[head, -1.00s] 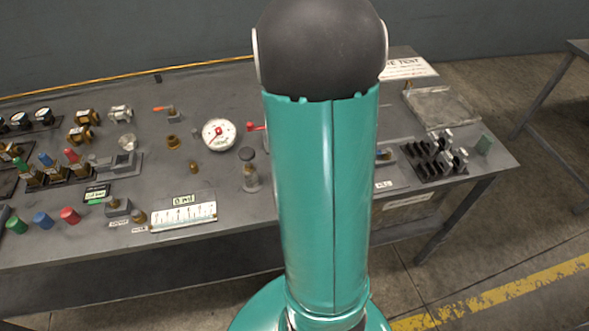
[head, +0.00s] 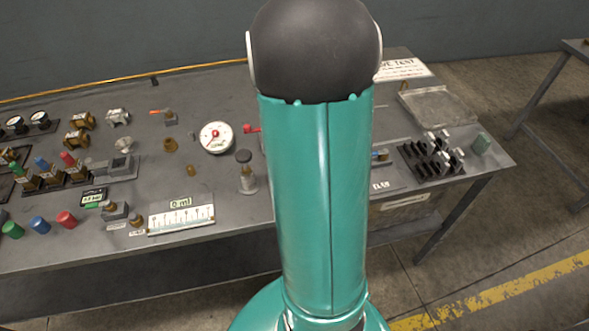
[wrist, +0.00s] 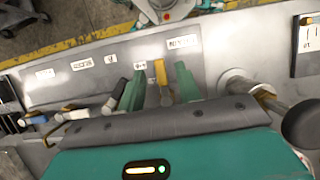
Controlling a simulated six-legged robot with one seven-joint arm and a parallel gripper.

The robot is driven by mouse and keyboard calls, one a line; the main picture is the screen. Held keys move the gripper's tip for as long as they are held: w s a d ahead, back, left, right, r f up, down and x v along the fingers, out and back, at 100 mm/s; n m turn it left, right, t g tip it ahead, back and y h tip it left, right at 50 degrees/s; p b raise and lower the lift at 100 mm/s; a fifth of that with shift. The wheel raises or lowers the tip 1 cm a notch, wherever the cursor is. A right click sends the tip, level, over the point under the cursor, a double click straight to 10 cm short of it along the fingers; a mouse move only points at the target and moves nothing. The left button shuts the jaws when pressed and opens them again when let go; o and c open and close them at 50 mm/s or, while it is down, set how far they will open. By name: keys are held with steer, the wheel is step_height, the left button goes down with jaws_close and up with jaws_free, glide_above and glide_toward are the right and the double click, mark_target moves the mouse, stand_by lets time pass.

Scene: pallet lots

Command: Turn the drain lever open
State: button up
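A yellow lever (wrist: 161,77) stands between the two green fingers of my gripper (wrist: 160,70) in the wrist view. A small label lies beside it, too small to read surely, so I cannot confirm that this is the drain lever. My fingers are apart, one on each side of the lever, with a gap showing to each. The lever's lower part is hidden behind my gripper's body. In the head view my own arm hides the gripper and this part of the bench.
The grey bench (head: 240,215) carries a round white gauge (head: 216,138), a red-handled valve (head: 252,128), an orange lever (head: 161,112) and a measuring scale (head: 181,219). In the wrist view, a metal pipe fitting (wrist: 240,86) stands right of my fingers.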

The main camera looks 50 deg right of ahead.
steer(key=shift+r, duration=0.1)
steer(key=v, duration=1.3)
steer(key=shift+w+r, duration=0.2)
steer(key=shift+r, duration=0.05)
steer(key=shift+d, duration=0.1)
steer(key=s+a+r+n+t, duration=0.1)
steer(key=a+n+t, duration=0.1)
steer(key=a, duration=0.6)
steer(key=s+a+r+n+t+h, duration=0.1)
steer(key=a+t, duration=0.3)
steer(key=a, duration=0.5)
steer(key=s+a+r+n+t+h, duration=0.1)
steer(key=s+a+r+n+t, duration=0.1)
steer(key=a, duration=0.7)
steer(key=shift+s+r+n+t, duration=0.35)
steer(key=shift+n+t, duration=0.25)
steer(key=shift+n, duration=0.2)
